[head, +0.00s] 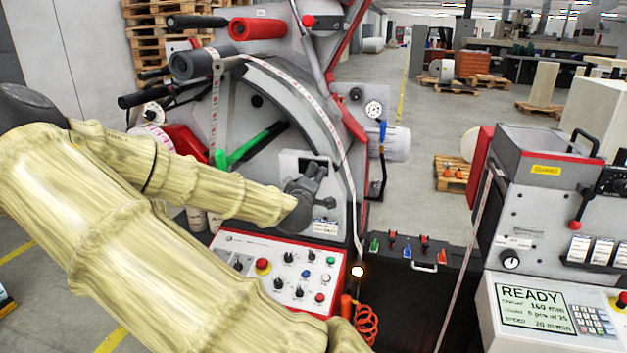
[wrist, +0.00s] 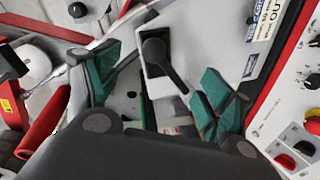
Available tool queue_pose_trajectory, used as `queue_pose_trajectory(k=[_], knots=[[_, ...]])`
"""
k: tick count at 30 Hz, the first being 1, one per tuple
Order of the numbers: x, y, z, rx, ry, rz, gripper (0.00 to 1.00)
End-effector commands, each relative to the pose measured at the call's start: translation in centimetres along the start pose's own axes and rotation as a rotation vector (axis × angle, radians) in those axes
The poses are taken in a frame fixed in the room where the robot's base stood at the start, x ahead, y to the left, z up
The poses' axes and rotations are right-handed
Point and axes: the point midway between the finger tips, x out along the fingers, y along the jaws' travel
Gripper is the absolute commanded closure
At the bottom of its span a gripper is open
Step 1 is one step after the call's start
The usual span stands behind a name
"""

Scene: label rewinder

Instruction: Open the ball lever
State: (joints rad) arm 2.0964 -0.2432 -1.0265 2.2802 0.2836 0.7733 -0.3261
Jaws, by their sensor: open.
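A black lever with a rounded end (wrist: 155,50) sits on a light grey plate (wrist: 158,85) in the wrist view; I take it for the ball lever. Its arm slants down to the right. My gripper (wrist: 163,68) is open, with one green-padded finger on each side of the lever and gaps between them. No clear contact shows. In the head view my gripper (head: 306,182) is small and dark in front of the same pale plate (head: 291,160) on the machine face. The lever is hard to separate from my gripper there.
A sloping control panel (head: 279,270) with knobs and buttons lies below. A curved white web (head: 333,130) runs to the right of the plate. A green-and-black bar (head: 250,146) is to its left. A second machine (head: 535,205) with a red-ball lever (head: 575,225) stands at right.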

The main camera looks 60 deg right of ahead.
Motion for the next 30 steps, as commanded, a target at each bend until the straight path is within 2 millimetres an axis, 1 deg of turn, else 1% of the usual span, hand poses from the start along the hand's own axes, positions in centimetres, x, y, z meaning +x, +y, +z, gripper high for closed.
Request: queue_pose_trajectory(k=[1, 3, 9, 13, 30], knots=[[-0.8, 0.0, 0.0, 0.0, 0.0, 0.0, 0.2], [-1.6, 0.0, -0.1, 0.001, 0.001, 0.0, 0.2], [-3.1, 0.0, 0.0, 0.002, 0.0, 0.0, 0.2], [-3.4, 0.0, 0.0, 0.002, 0.0, 0.0, 0.2], [-3.4, 0.0, 0.1, 0.002, 0.0, 0.0, 0.2]])
